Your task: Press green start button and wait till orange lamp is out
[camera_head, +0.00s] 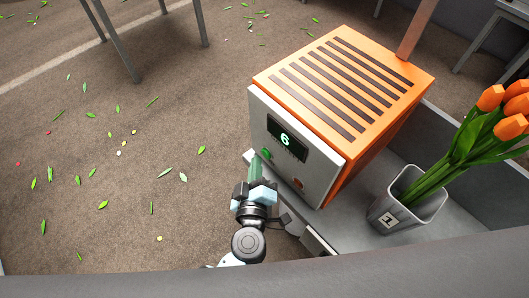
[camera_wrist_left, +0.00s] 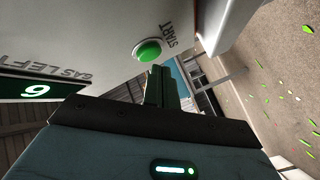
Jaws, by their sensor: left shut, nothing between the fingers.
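The orange machine (camera_head: 345,80) has a grey front panel with a green start button (camera_head: 266,154). In the left wrist view the round green button (camera_wrist_left: 149,50) sits beside the word START. A small dull orange-brown spot (camera_head: 298,183), likely the lamp, is low on the panel; I cannot tell whether it is lit. My left gripper (camera_head: 255,168) is shut and empty, just in front of the panel beside the button. In the left wrist view its fingertips (camera_wrist_left: 160,75) are close below the button; contact cannot be made out. My right gripper is not in view.
The panel's dark display (camera_head: 287,138) shows a green 6. A grey pot (camera_head: 405,212) marked 1 holds orange tulips (camera_head: 490,120) on the grey surface (camera_head: 350,215) right of the machine. Leaves litter the brown floor (camera_head: 120,180) at left. Table legs stand at the back.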

